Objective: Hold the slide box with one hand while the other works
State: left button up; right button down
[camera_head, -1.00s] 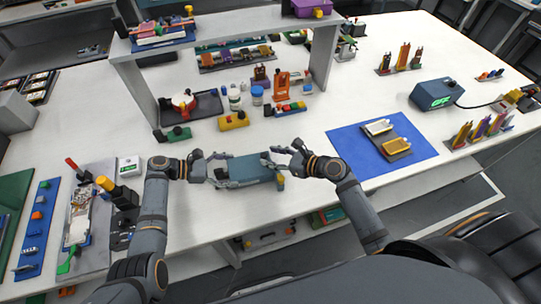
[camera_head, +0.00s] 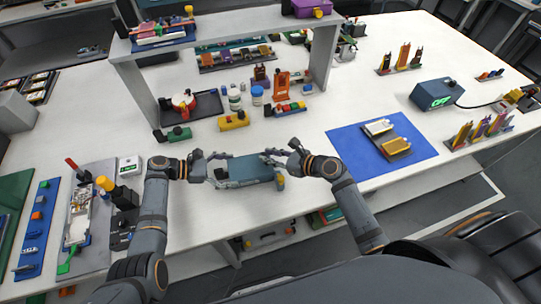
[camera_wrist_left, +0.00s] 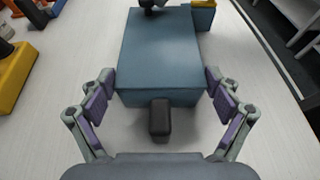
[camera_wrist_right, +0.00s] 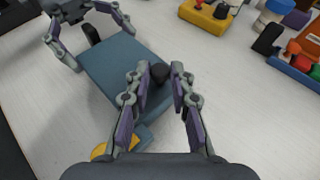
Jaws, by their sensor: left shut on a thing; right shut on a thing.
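The slide box (camera_head: 250,168), a flat teal box, lies on the white table in front of me. My left gripper (camera_head: 214,168) is shut on its left end; in the left wrist view one finger presses each side of the box (camera_wrist_left: 160,50). A dark tab (camera_wrist_left: 159,119) sticks out between those fingers. My right gripper (camera_head: 272,160) is at the other end. In the right wrist view its fingers are shut on a round black knob (camera_wrist_right: 160,72) on the box (camera_wrist_right: 115,65). The fingers partly hide the knob. A yellow-topped block (camera_head: 281,183) sits at the box's near right corner.
A yellow block (camera_head: 233,121), a green block (camera_head: 178,134) and small jars stand behind the box. A raised shelf (camera_head: 230,30) spans the back. The table's front edge is close.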

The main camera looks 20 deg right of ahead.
jog(key=shift+d, duration=0.1)
jog(key=d, duration=1.2)
jog(key=shift+s+d, duration=0.25)
jog(key=shift+d, duration=0.1)
jog(key=c, duration=1.1)
grip_release()
jog(key=shift+c, duration=0.2)
jog(key=v, duration=0.7)
jog(key=shift+s+d, duration=0.15)
